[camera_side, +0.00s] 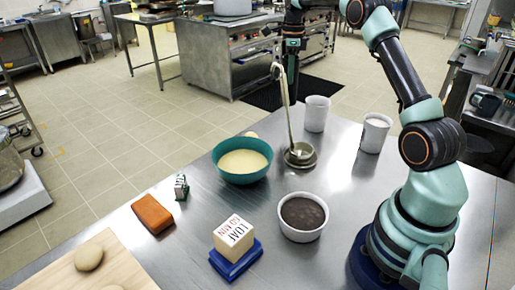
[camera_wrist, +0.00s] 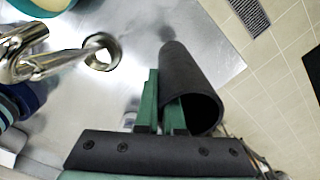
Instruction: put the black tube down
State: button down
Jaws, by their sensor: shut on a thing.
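The black tube (camera_wrist: 190,80) is a hollow dark cylinder, its near open end facing the camera in the wrist view. My gripper (camera_wrist: 160,98) has green fingers shut on the tube; just how they sit against its wall is hard to tell. In the side view my gripper (camera_side: 293,42) is at the top centre, with the dark tube (camera_side: 291,68) hanging upright below it. The tube is above the steel table (camera_side: 345,210), behind the ladle's hooked handle in the picture, and partly hidden there.
A ladle (camera_side: 286,105) stands tall in a metal rest (camera_side: 300,156) near the tube. Beside it are a teal bowl (camera_side: 228,174) of batter, a white cup (camera_side: 316,114) and another cup (camera_side: 374,134).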

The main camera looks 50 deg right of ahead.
notch_tip(320, 180, down, 10)
jog(key=w+a, duration=0.1)
jog(key=w, duration=0.1)
dwell(0.4)
jog(key=shift+w+f, duration=0.1)
jog(key=shift+f, duration=0.05)
jog(key=c, duration=1)
grip_release()
jog(key=shift+c, duration=0.2)
notch_tip(320, 180, up, 12)
